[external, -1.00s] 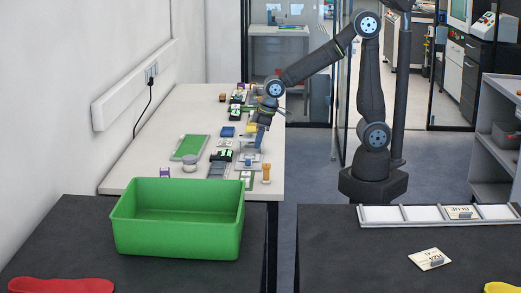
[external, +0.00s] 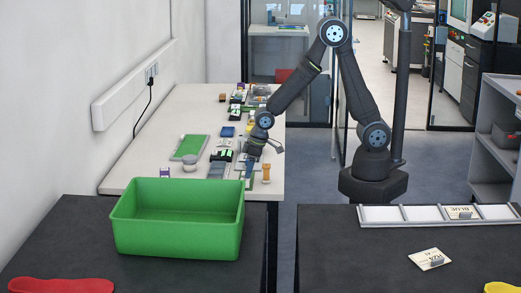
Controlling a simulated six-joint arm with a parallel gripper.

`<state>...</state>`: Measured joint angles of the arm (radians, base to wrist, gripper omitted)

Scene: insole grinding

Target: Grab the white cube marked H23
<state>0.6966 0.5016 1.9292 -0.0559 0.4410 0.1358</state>
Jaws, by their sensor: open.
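No white cube with a readable H23 mark can be made out; the small things on the white table (external: 135,183) are too small to read. My gripper (external: 249,180) points down at the near right part of that table, just behind the green bin. It is open; nothing shows between its fingers, though the fingertips are small and hard to see. Small parts lie close around it, and my arm hides some of the table there. A small white and purple block (external: 165,171) stands at the table's near left, with no mark that I can read.
A green bin (external: 178,234) stands on the near dark table. An orange peg (external: 266,173) is close right of my gripper. A green panel (external: 190,148), a grey round pot (external: 190,163) and a blue block (external: 227,131) lie left. A card (external: 429,259) lies on the right table.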

